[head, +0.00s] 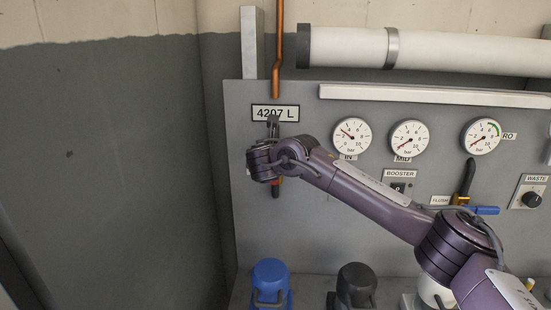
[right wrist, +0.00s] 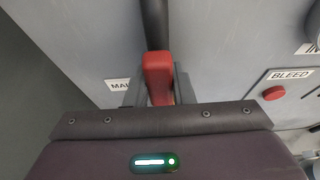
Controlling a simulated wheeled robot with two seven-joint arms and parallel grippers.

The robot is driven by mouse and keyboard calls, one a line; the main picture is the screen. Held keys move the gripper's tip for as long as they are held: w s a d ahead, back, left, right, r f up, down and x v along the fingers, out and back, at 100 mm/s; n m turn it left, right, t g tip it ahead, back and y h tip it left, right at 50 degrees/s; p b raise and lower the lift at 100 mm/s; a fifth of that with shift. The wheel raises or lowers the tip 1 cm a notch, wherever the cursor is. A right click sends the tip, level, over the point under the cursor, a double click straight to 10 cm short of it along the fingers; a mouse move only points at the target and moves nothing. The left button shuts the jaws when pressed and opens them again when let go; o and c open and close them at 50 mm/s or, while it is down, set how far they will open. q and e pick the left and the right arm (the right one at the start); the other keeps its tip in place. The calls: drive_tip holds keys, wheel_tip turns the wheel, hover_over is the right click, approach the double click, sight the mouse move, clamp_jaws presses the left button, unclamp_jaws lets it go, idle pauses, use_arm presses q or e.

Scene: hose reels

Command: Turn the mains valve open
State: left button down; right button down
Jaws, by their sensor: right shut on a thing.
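The mains valve's red handle (right wrist: 158,72) shows in the right wrist view. It sits between the two grey fingers of my right gripper (right wrist: 158,88), which is shut on it. A dark pipe runs up behind the handle. A label starting "MAI" (right wrist: 118,85) is beside it, partly covered by a finger. In the head view my right gripper (head: 272,127) is at the panel, just below the "4207 L" counter (head: 275,113). My wrist hides the valve there. My left gripper is in neither view.
Three gauges (head: 409,138) and a booster switch (head: 398,188) are right of my gripper. A blue-handled flush valve (head: 484,210) is near my forearm. Blue (head: 270,280) and dark (head: 356,284) housings stand below. Bare wall (head: 110,150) is at left. A red bleed button (right wrist: 274,93) is nearby.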

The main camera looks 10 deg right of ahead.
drive_tip(key=shift+f, duration=0.1)
drive_tip(key=c, duration=1.2)
unclamp_jaws()
drive_tip(key=shift+c, duration=0.2)
drive_tip(key=b+v, duration=0.1)
drive_tip(key=v, duration=0.6)
drive_tip(key=shift+s, duration=0.35)
drive_tip(key=shift+a, duration=0.15)
